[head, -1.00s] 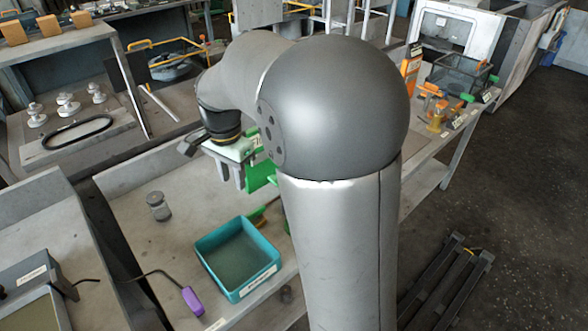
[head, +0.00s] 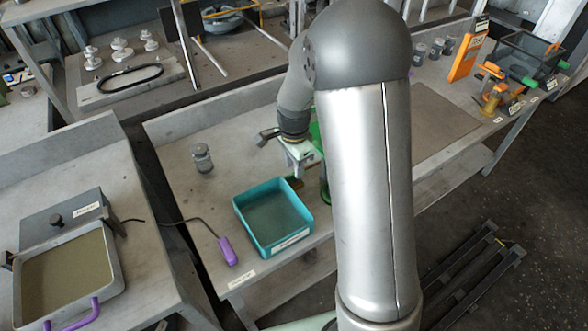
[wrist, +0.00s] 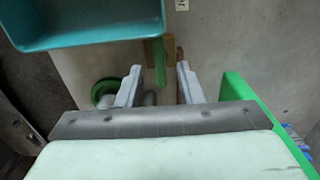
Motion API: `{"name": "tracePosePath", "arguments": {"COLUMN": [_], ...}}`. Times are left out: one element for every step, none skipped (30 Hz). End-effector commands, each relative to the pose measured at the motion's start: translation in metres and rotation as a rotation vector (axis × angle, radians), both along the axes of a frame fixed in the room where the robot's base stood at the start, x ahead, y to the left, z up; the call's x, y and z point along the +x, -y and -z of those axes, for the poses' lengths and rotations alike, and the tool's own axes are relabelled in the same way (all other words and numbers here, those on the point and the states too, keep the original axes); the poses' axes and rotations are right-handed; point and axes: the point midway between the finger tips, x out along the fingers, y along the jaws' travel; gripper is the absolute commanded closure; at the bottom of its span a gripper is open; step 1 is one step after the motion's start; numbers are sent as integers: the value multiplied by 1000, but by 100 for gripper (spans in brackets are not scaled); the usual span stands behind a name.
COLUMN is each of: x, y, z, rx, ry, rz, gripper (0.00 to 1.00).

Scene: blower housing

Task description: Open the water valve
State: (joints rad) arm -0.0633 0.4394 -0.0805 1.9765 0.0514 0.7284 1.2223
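My gripper (head: 298,168) points down over the bench, close to the back right corner of the teal tray. In the wrist view its two fingers are apart with nothing held between them (wrist: 159,68). A narrow green handle-like piece (wrist: 160,62) on a brown block shows beyond the fingers, between them. A green round wheel (wrist: 104,91) lies left of the left finger, partly hidden by it. In the head view my arm hides most of this spot. Brass fittings with orange handles (head: 491,88) stand at the bench's far right. I cannot tell which part is the water valve.
The teal tray (head: 281,247) is beside my gripper. A green panel (wrist: 236,90) rises close on the gripper's right in the wrist view. A grey jar (head: 202,158) and a purple-handled tool (head: 228,250) lie left. The bench's left part is mostly clear.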

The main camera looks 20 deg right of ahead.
Motion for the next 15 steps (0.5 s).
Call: {"name": "tracePosePath", "arguments": {"x": [0,0,0,0,0,0,0,0,0,0,0,0,0,0,0], "y": [0,0,0,0,0,0,0,0,0,0,0,0,0,0,0], "z": [8,11,16,19,21,23,25,26,27,28,28,28,28,28,28], "rx": [0,0,0,0,0,0,0,0,0,0,0,0,0,0,0], "ry": [-2,-2,-2,-1,-1,-1,0,0,1,1,1,1,1,1,1], "rz": [0,0,0,0,0,-1,-1,-1,-1,-1,-1,-1,-1,-1,-1], "gripper": [66,66,66,66,66,66,66,66,66,66,66,66,66,66,66]}}
